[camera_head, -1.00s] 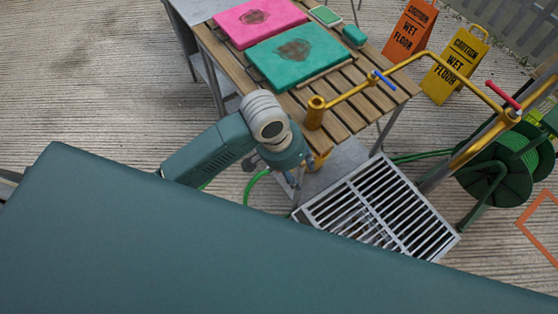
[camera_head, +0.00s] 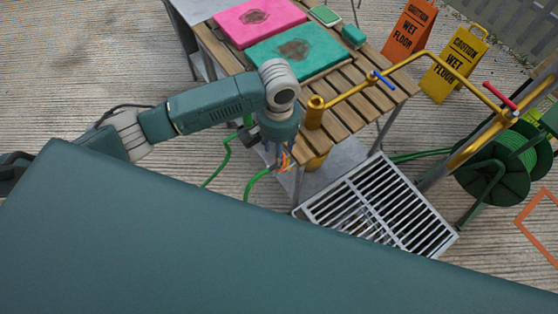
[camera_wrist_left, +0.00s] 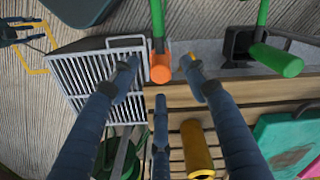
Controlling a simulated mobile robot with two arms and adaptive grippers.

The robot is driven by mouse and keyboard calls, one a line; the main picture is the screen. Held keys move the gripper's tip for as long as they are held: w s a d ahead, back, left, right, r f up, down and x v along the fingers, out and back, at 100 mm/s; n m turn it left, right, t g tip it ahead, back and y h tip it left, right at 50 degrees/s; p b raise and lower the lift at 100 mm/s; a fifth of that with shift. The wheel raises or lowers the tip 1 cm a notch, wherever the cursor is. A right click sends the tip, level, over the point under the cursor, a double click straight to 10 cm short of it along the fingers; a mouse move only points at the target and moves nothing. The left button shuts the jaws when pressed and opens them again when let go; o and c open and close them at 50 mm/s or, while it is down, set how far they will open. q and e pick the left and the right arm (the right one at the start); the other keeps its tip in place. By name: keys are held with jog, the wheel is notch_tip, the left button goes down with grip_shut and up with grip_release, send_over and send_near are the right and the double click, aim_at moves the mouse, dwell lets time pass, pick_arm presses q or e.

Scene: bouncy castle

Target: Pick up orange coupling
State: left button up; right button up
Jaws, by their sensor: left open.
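The orange coupling (camera_wrist_left: 160,70) sits at the end of a green hose (camera_wrist_left: 156,15) in the left wrist view. It shows between the spread fingers of my left gripper (camera_wrist_left: 161,62), which is open, with one finger on each side and a third finger below. I cannot tell whether any finger touches it. In the head view my left gripper (camera_head: 279,158) points down beside the near edge of the slatted table, with a small patch of orange (camera_head: 286,160) at its fingers.
A wooden slatted table (camera_head: 335,120) holds pink (camera_head: 258,18) and green (camera_head: 298,50) mats. A yellow pipe (camera_head: 430,58) with an upright outlet (camera_head: 315,113) reaches over it. A metal grate (camera_head: 380,205) and a hose reel (camera_head: 497,172) are to the right.

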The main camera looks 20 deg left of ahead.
pick_arm(q)
notch_tip(320, 180, down, 4)
jog(key=shift+w+d+r+p, duration=0.1)
jog(key=shift+w+p, duration=0.05)
jog(key=shift+p, duration=0.25)
jog(key=shift+f, duration=0.45)
grip_shut()
jog(key=shift+r, duration=0.1)
